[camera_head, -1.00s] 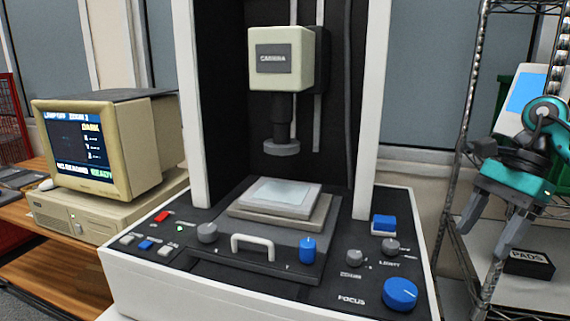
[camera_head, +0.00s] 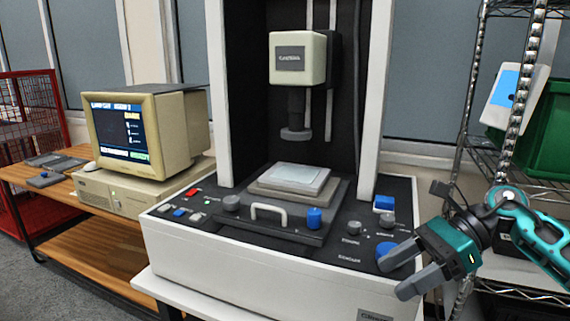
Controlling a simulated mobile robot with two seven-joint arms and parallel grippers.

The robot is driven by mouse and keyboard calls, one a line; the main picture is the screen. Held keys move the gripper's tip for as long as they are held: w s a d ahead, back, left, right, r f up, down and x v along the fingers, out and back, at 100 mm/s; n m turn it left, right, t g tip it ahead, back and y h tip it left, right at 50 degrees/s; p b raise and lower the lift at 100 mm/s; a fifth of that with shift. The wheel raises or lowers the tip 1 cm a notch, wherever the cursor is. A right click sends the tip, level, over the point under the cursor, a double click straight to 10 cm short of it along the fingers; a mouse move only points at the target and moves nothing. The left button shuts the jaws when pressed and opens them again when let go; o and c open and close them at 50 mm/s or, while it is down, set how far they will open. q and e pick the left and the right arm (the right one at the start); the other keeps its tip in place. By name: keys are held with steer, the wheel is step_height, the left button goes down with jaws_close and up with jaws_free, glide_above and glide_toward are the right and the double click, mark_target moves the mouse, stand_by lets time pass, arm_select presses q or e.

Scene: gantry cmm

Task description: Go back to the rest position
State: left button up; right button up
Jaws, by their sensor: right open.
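My right gripper (camera_head: 392,275) is in the lower right of the head view, with its teal body and two grey fingers. The fingers are apart with nothing between them, pointing left. It appears in front of the machine's right front corner and partly covers the large blue focus knob (camera_head: 400,254). I cannot tell whether it touches the machine. The gantry machine (camera_head: 250,265) stands in the middle, with a camera head (camera_head: 298,58) above a stage (camera_head: 300,177) that bears a pale flat plate. My left gripper is out of view.
An old computer with a lit monitor (camera_head: 125,133) stands on a wooden bench (camera_head: 25,178) at the left. A red wire cage (camera_head: 35,95) is beyond it. A wire shelf rack (camera_head: 468,125) with a green bin (camera_head: 538,120) stands at the right, close to my right arm. Floor shows at lower left.

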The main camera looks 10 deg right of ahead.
steer(key=a+f+m+t+y, duration=0.2)
steer(key=a+m+t+y, duration=0.4)
steer(key=a+m, duration=0.45)
steer(key=s+d+f+m+t+h, duration=0.2)
steer(key=f+m+t+h, duration=0.5)
steer(key=m, duration=0.8)
steer(key=s+d+f+m+t+h, duration=0.1)
steer(key=d+f+m+t+h, duration=0.3)
steer(key=f+m, duration=0.85)
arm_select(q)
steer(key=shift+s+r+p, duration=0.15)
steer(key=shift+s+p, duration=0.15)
arm_select(e)
steer(key=s+a+f+m+g+h, duration=0.1)
steer(key=s+f+m+g+h, duration=0.3)
steer(key=s+m, duration=0.6)
step_height(320, 180, down, 4)
steer(key=shift+s+a+r+m+g+h, duration=0.3)
steer(key=shift+s+m+g+h, duration=0.1)
steer(key=shift+m+g, duration=0.6)
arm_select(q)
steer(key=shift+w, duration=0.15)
arm_select(e)
steer(key=shift+w, duration=0.1)
